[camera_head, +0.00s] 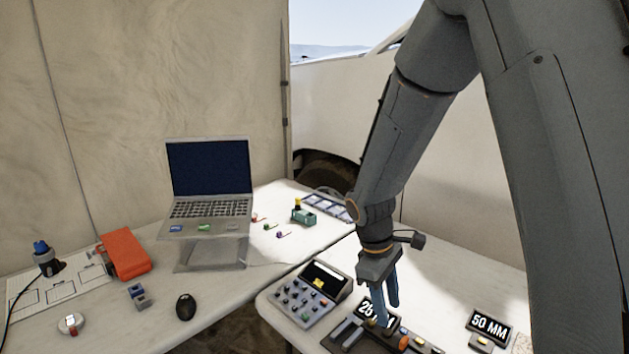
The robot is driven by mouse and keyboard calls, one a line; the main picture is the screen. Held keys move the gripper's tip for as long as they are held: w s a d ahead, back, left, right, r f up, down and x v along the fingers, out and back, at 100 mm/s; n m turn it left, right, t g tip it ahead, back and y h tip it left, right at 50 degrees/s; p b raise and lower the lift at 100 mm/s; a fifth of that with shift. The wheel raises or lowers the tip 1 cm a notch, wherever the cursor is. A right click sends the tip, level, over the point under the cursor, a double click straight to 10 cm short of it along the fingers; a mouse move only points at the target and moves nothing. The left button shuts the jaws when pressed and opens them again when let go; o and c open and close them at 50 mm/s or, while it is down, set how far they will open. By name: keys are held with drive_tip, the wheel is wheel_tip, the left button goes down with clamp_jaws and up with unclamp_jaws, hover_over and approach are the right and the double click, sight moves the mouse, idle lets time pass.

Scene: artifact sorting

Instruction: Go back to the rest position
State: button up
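My gripper (386,312) hangs from my grey arm at the right, pointing down. Its blue-grey fingers are in front of a black display sign (363,306) whose digits they partly cover. The fingertips are close above a dark device (352,333) with an orange knob (403,342) on the right table. I cannot tell whether the fingers touch it, or whether they are open or shut on something.
A button console (306,299) stands left of my gripper, and a "50 MM" sign (490,327) stands to the right. The left table holds a laptop (210,185), an orange case (124,253) and a mouse (186,307). A green block (303,216) lies farther back.

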drive_tip(key=s+d+r+m+t+y, duration=0.2)
drive_tip(key=s+r+m, duration=0.4)
drive_tip(key=s+m, duration=0.4)
drive_tip(key=shift+s, duration=0.75)
drive_tip(key=shift+c, duration=0.6)
idle(0.9)
